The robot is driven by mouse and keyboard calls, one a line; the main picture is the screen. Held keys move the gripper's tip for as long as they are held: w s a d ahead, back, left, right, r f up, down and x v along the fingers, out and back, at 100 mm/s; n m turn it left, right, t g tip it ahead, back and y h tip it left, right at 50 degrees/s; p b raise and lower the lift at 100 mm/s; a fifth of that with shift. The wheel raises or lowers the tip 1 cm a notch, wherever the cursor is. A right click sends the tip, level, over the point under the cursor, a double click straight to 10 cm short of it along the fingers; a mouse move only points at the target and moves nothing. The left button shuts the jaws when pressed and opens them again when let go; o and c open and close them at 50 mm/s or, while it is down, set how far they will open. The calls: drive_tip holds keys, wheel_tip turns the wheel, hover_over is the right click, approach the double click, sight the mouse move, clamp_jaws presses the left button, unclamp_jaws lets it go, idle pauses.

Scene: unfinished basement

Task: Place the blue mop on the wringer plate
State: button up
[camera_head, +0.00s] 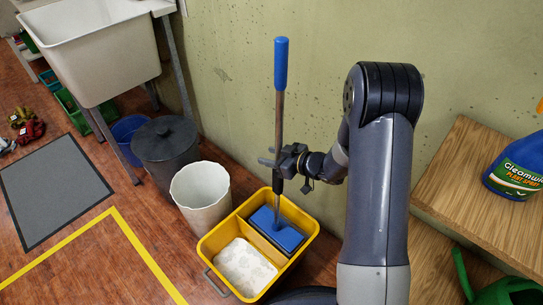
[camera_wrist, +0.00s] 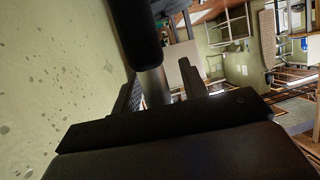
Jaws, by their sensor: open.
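My gripper (camera_head: 282,163) is open around the pole, partway down. In the wrist view, the pole (camera_wrist: 153,84) stands between my gripper's fingers (camera_wrist: 158,92).
The bucket's left compartment holds whitish, foamy-looking contents (camera_head: 245,267). A white bin (camera_head: 201,193) and a dark lidded bin (camera_head: 164,145) stand to its left, near a sink (camera_head: 92,45). The wall (camera_head: 235,90) is close behind. A wooden shelf (camera_head: 470,170) with a blue spray bottle (camera_head: 517,166) is at right.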

drive_tip(key=shift+r, duration=0.1)
drive_tip(key=p+v, duration=0.3)
drive_tip(key=v, duration=0.9)
drive_tip(key=shift+w, duration=0.1)
drive_tip(key=r+b+x, duration=0.2)
drive_tip(key=x, duration=0.9)
drive_tip(key=shift+w+a, duration=0.2)
drive_tip(key=shift+a, duration=0.2)
